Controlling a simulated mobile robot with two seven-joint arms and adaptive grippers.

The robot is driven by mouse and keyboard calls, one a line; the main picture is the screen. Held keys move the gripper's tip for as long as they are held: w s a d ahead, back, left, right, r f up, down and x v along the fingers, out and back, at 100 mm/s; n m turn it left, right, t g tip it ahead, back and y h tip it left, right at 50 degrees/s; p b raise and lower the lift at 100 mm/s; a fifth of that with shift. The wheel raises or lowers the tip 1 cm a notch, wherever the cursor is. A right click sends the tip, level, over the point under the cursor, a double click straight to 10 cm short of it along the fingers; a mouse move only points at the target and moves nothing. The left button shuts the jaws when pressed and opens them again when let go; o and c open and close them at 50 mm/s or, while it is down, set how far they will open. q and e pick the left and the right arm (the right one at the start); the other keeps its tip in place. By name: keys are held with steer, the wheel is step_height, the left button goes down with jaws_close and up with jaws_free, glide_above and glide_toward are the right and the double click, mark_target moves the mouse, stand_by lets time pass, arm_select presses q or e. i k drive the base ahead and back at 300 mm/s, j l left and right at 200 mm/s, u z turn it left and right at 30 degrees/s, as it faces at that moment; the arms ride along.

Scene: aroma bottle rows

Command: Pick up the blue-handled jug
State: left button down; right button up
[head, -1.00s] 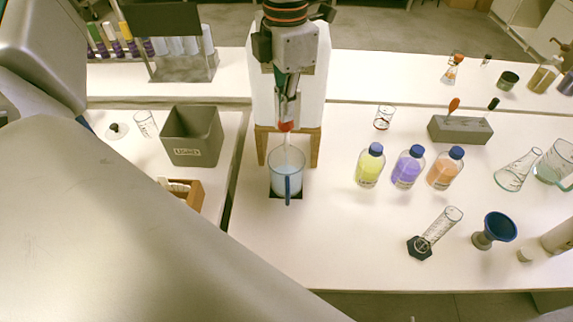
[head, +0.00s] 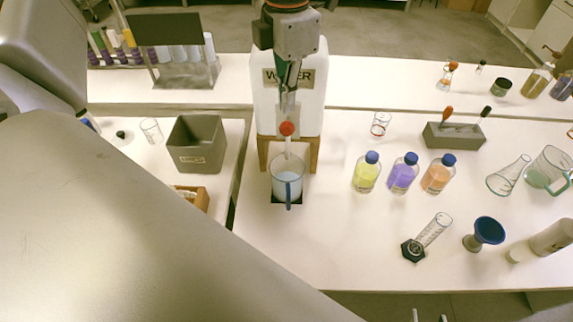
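The clear jug (head: 280,182) with a blue handle stands upright on a dark square under the tap of the white water container (head: 268,112). Its handle faces me, and pale bluish contents show through its wall. The tap's red knob (head: 286,129) is above the jug. My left gripper (head: 288,112) points down from above, its fingers close together with nothing visible between them, just above or behind the knob. Whether it touches the knob is unclear. My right gripper (head: 429,317) shows only two separate fingertips at the bottom edge, with nothing seen between them.
A wooden stand (head: 313,153) holds the container. Yellow (head: 366,174), purple (head: 403,175) and orange (head: 438,176) bottles stand to the right. A grey bin (head: 196,145) stands left, across a gap. The bench front of the bottles is partly clear.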

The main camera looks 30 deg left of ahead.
mark_target(286, 177)
steer(key=k, duration=1)
